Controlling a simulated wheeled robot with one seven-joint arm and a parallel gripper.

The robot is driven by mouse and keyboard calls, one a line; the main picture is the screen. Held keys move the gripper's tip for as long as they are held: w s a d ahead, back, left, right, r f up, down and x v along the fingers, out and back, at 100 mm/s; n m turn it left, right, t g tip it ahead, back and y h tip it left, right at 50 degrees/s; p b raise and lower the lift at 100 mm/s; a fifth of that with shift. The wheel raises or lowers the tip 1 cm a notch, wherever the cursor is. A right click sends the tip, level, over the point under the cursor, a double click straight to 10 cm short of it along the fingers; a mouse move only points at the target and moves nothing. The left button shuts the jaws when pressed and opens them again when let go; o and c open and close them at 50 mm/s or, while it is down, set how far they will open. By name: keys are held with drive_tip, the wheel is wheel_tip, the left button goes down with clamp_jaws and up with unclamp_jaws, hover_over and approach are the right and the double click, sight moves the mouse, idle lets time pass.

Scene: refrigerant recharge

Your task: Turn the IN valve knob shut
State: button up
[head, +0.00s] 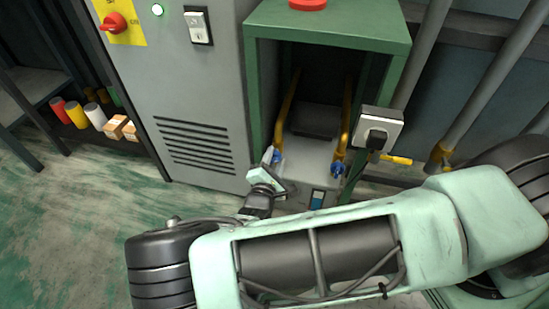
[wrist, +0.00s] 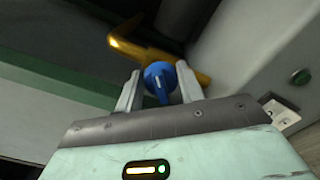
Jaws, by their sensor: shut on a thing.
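In the head view, my gripper (head: 272,158) is at the left blue valve knob (head: 277,165), at the foot of the left yellow pipe in the green-framed bay. In the wrist view, a round blue knob (wrist: 160,74) with a raised bar sits between the two pale fingers of my gripper (wrist: 158,80), which are closed on its sides. A yellow pipe (wrist: 135,48) runs behind it. A second blue knob (head: 337,168) is at the right yellow pipe, apart from my gripper. I cannot read any IN label; the fingers partly hide the held knob.
The green frame (head: 253,100) stands close around the bay. A grey cabinet (head: 180,90) with a red switch (head: 113,22) is to the left. A grey socket box with a black plug (head: 378,130) is at the frame's right post. Floor is clear at the left.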

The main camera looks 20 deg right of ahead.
drive_tip(key=o, duration=0.7)
drive_tip(key=p+v, duration=0.5)
drive_tip(key=v, duration=1.2)
drive_tip(key=shift+s+a, duration=0.1)
drive_tip(key=shift+s, duration=0.05)
